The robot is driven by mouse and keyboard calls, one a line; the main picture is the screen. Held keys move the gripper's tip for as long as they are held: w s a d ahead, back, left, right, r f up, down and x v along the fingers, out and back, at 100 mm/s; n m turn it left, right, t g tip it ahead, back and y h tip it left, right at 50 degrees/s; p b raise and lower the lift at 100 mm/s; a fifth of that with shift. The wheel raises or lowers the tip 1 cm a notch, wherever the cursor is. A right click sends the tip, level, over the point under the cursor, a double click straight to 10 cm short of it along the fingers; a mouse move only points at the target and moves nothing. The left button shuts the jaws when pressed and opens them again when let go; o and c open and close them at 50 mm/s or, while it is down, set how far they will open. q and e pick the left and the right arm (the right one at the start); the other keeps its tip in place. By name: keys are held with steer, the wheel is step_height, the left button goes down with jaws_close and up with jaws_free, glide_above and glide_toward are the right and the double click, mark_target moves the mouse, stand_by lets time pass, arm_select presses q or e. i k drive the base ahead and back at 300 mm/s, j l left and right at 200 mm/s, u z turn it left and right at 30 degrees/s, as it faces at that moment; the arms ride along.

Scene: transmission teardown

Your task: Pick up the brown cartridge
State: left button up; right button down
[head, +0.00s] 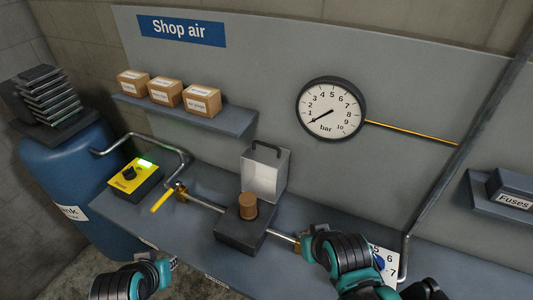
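The brown cartridge (248,202) is a short upright cylinder seated in the top of a dark block (240,232) on the bench. A pale open box-like housing (263,176) stands right behind it. My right gripper (301,243) is at the right of the block, low beside the pipe, apart from the cartridge. My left gripper (170,264) is at the bench's front edge, at the lower left, away from the cartridge. Both grippers are small here, and their finger openings cannot be made out.
A pipe with a yellow-handled valve (162,201) runs into the block from the left. A yellow box (135,181) with a green light sits behind it. A gauge (332,108) hangs on the wall panel. A shelf (228,122) holds small cartons. A blue tank (68,172) stands left.

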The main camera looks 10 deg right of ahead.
mark_target(248, 200)
steer(key=i+j+z, duration=0.1)
steer(key=z, duration=0.3)
steer(key=j+z, duration=0.35)
steer(key=i+j+z, duration=0.1)
steer(key=z, duration=0.3)
